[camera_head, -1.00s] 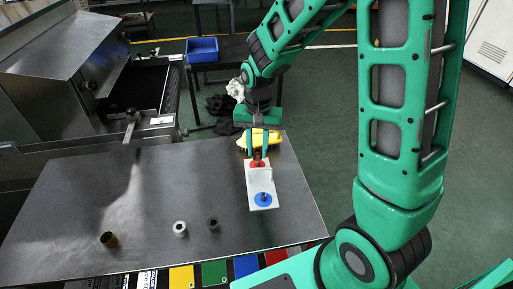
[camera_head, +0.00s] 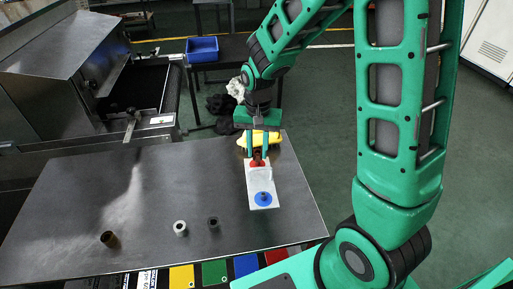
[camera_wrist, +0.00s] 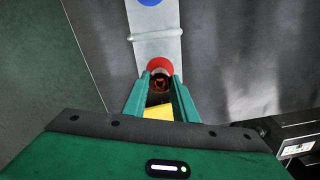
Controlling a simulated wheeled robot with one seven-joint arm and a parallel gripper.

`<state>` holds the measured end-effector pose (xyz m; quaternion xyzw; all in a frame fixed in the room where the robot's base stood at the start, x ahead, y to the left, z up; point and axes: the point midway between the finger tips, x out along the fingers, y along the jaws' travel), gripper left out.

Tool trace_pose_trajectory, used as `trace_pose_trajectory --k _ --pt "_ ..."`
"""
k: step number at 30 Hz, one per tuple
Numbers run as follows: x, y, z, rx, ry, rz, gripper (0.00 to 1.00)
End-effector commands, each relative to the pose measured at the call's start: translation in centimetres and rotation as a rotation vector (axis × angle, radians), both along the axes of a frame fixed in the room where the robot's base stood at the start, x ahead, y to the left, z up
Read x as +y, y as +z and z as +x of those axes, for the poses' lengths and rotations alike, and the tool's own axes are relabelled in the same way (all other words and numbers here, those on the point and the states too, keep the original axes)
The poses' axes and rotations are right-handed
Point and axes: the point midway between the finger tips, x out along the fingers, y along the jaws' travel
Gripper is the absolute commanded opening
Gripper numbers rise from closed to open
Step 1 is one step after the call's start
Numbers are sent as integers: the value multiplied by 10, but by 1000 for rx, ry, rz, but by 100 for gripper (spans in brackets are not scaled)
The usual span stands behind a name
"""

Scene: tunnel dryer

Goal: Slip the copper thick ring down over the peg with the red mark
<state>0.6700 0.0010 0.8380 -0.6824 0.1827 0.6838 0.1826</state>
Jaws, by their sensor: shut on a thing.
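My gripper (camera_head: 258,154) is shut on the copper ring (camera_head: 258,157), a dark brown ring held over the red end of a white board (camera_head: 262,182). The red mark (camera_head: 257,164) is a round disc partly covered by ring and fingers. In the wrist view the ring (camera_wrist: 160,84) sits between the fingertips, overlapping the near side of the red mark (camera_wrist: 159,65). Some red shows in its hole. The red-marked peg is not clearly visible, so I cannot tell whether the ring is around it. A blue mark with a short peg (camera_head: 263,197) is at the board's near end.
A brown ring (camera_head: 109,240), a light grey ring (camera_head: 180,228) and a dark ring (camera_head: 213,223) stand on the metal table (camera_head: 130,200). A blue bin (camera_head: 202,49) stands farther back. The table's left side is mostly clear.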

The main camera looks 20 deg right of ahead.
Motion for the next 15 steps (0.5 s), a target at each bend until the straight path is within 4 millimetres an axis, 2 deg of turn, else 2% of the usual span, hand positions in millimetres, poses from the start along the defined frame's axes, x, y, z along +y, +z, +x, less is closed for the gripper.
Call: trace_pose_trajectory --k 15 --pt "0 -11 0 0 0 0 0"
